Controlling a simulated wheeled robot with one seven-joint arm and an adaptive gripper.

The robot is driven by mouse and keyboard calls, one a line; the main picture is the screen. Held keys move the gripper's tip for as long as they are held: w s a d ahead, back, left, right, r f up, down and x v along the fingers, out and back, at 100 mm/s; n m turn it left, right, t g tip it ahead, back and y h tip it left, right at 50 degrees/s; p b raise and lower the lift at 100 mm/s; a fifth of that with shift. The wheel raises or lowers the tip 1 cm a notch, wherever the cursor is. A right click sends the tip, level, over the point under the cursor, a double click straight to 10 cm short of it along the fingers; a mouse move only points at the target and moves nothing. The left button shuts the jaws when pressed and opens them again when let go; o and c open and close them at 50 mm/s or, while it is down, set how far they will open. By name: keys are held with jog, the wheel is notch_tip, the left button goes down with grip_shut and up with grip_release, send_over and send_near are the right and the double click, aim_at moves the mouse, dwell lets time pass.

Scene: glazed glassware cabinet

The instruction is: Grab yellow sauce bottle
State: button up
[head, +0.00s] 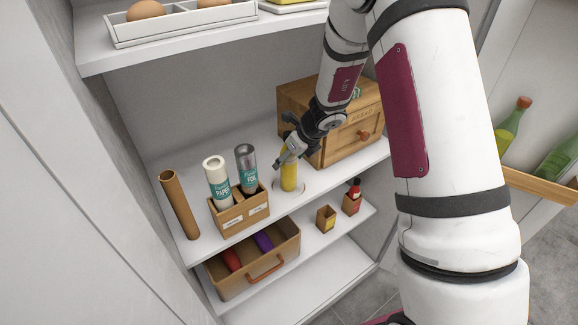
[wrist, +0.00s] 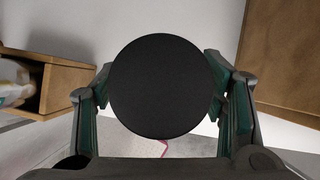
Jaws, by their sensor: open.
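The yellow sauce bottle (head: 289,178) stands upright on the middle shelf, between the paper-and-foil box and the bread box. My gripper (head: 284,158) is at the top of the bottle and hides its upper part in the head view. In the wrist view my gripper (wrist: 164,110) has its two fingers spread apart, one on each side of a round black disc. I cannot tell from these views whether the fingers touch the bottle.
A wooden box (head: 240,210) with paper and foil rolls and a brown tube (head: 179,205) stand left of the bottle. The wooden bread box (head: 345,135) is close behind on the right. The lower shelf holds a brown drawer (head: 222,284) and two small boxes. An upper shelf (head: 190,45) overhangs.

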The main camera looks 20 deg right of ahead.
jog(key=c, duration=1.5)
jog(key=shift+w+r, duration=0.1)
